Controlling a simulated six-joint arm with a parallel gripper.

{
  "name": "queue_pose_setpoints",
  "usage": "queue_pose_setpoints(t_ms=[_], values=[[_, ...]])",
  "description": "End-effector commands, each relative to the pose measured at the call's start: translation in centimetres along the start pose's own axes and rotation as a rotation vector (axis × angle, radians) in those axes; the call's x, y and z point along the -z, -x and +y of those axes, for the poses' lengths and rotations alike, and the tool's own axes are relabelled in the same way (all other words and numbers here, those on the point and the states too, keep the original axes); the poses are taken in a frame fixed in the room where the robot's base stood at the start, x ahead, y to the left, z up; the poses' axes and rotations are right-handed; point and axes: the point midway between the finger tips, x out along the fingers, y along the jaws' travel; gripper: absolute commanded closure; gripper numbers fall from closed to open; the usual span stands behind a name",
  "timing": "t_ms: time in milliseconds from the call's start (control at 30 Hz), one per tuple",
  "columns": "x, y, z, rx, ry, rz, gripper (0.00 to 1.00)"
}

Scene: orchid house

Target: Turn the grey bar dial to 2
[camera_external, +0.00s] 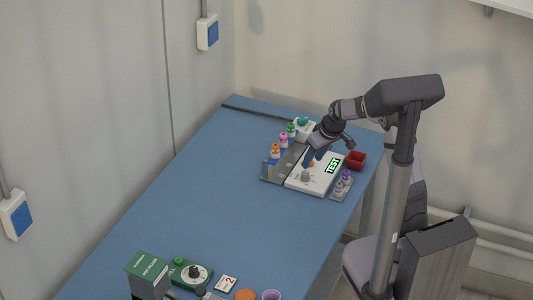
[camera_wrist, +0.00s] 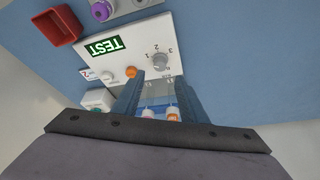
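The grey bar dial (camera_wrist: 160,61) is a round grey knob on a white panel marked TEST (camera_wrist: 133,40), with small numbers printed beside it. Its exact pointing is too small to read. It also shows in the external view (camera_external: 305,176) near the panel's front-left edge. My gripper (camera_wrist: 158,83) has two blue fingers, spread apart with nothing between them. The fingertips appear just short of the dial in the wrist view. In the external view my gripper (camera_external: 309,160) hangs above the panel, close to the dial; I see no contact.
An orange button (camera_wrist: 131,72) sits on the panel beside the dial. A grey rack with colourful-capped bottles (camera_external: 276,152) stands left of the panel, and a red bin (camera_external: 356,160) behind right. The blue table's middle is clear.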

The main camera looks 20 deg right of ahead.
Motion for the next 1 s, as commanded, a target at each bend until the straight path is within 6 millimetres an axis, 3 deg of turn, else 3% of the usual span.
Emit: queue_pose_setpoints(t_ms=[333,700,1000], values=[[-0.1,-0.8,0.0,0.000,0.026,-0.003,0.61],[-0.1,-5.1,0.0,0.000,0.025,-0.005,0.61],[-0.1,-7.1,0.0,-0.001,0.025,-0.001,0.61]])
